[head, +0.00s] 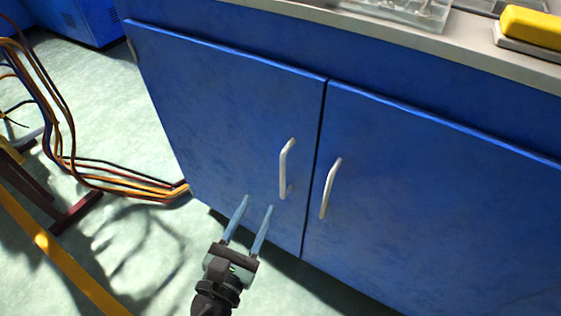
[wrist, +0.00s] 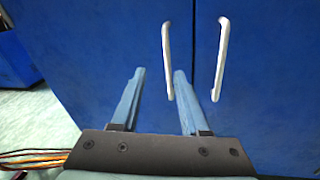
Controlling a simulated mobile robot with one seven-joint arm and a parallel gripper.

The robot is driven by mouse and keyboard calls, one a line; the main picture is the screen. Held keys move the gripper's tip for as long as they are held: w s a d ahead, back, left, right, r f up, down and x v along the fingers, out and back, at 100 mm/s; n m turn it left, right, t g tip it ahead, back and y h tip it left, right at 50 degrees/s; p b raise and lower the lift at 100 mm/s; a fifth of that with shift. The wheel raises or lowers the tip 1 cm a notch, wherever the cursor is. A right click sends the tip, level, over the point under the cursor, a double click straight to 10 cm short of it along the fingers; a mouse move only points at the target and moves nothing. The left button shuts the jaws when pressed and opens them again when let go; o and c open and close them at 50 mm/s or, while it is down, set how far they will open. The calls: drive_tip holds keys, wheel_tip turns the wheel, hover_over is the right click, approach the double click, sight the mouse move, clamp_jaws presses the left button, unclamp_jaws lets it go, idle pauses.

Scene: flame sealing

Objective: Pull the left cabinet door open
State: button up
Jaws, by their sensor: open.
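The left cabinet door (head: 220,110) is blue and closed, flush with the right door (head: 430,200). Its white vertical handle (head: 286,165) sits near the door's right edge. In the wrist view the left handle (wrist: 167,60) stands just above and between the fingers, nearer the right one. My gripper (head: 259,202) is open and empty, with two blue fingers pointing toward the door, below and left of the handle. It also shows in the wrist view (wrist: 158,72). The fingers appear apart from the handle.
The right door's handle (head: 331,188) is close beside the left one. A light countertop (head: 460,40) with a yellow item (head: 531,27) is above. Several cables (head: 120,180) run along the floor at left, near a yellow bar (head: 60,262). Green floor in front is partly clear.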

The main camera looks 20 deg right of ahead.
sight(282, 173)
drive_tip(key=w+d+b, duration=0.1)
drive_tip(key=w+d, duration=0.1)
drive_tip(key=d, duration=0.1)
drive_tip(key=w+d+f+n+b, duration=0.1)
drive_tip(key=w+d, duration=0.1)
drive_tip(key=w, duration=0.1)
drive_tip(key=w+d+n+b, duration=0.1)
drive_tip(key=w+d, duration=0.2)
drive_tip(key=shift+d+f, duration=0.15)
drive_tip(key=shift+d, duration=0.15)
clamp_jaws()
idle(1.3)
